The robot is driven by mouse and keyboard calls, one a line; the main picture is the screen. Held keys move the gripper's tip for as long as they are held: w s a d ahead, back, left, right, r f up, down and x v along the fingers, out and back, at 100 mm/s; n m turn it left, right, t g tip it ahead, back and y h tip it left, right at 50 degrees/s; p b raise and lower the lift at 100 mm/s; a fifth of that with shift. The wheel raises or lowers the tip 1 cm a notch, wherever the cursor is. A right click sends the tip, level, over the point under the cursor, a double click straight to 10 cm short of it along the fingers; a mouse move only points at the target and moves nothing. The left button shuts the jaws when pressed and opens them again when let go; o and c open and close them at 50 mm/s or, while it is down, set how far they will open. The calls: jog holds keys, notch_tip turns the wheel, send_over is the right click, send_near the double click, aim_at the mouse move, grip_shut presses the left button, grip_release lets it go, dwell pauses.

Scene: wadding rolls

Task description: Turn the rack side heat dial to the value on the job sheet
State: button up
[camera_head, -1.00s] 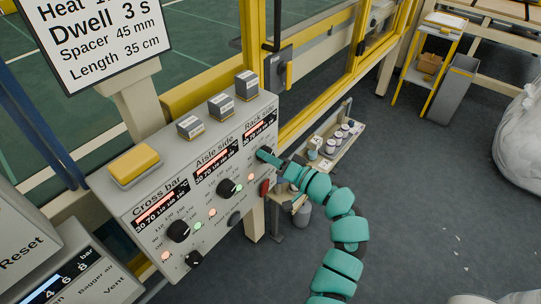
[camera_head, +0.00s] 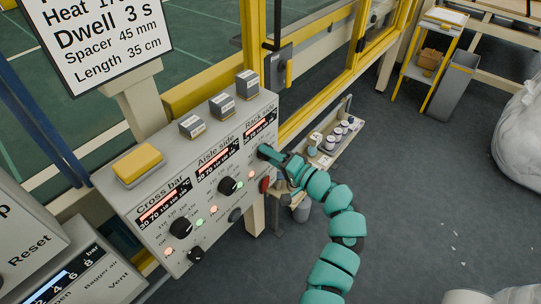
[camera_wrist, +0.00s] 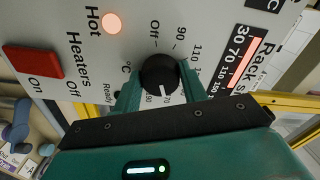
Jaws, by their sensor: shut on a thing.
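The rack side heat dial (camera_wrist: 160,74) is a round black knob on the grey panel. My gripper (camera_wrist: 158,92) is shut on it, one teal finger on either side. The dial's white mark points down in the wrist view, near a label ending in 70; one ending in 90 is beside it. My fingers and gripper body partly hide the scale. In the head view my gripper (camera_head: 270,154) is at the panel's right end and covers the dial. The job sheet (camera_head: 105,42) is at the top left. Its Heat line is cut by the picture edge, showing about "17" before the cut.
The aisle side dial (camera_head: 228,185) and cross bar dial (camera_head: 181,228) are left of my gripper. A red heaters switch (camera_wrist: 33,62) is close by. A small shelf with jars (camera_head: 336,138) stands behind my arm. Open floor lies to the right.

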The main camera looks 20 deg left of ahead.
jog(key=o, duration=1)
jog(key=b+v, duration=0.2)
jog(key=v, duration=1.5)
jog(key=shift+d, duration=0.2)
